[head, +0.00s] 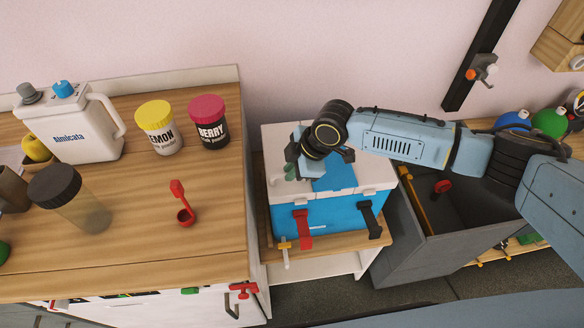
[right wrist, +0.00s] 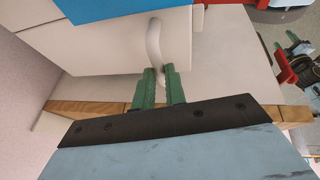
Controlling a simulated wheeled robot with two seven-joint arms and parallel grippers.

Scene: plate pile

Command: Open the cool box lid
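The cool box (head: 326,214) is blue with a white lid (head: 375,177) that lies shut on it in the head view. A red latch (head: 303,229) and a dark latch (head: 370,220) hang on its front. My right gripper (head: 290,172) is at the left end of the lid; my arm hides part of the top. In the right wrist view, its green fingers (right wrist: 160,84) are close together on either side of a pale curved handle (right wrist: 154,42), with no clear gap showing at the tips. My left gripper is not in view.
The cool box stands on a low wooden stand (head: 335,247). A higher wooden counter (head: 130,240) is close on the left, with a white jug (head: 68,128), a lemon tub (head: 160,132) and a berry tub (head: 208,125). A grey open bin (head: 410,250) is on the right.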

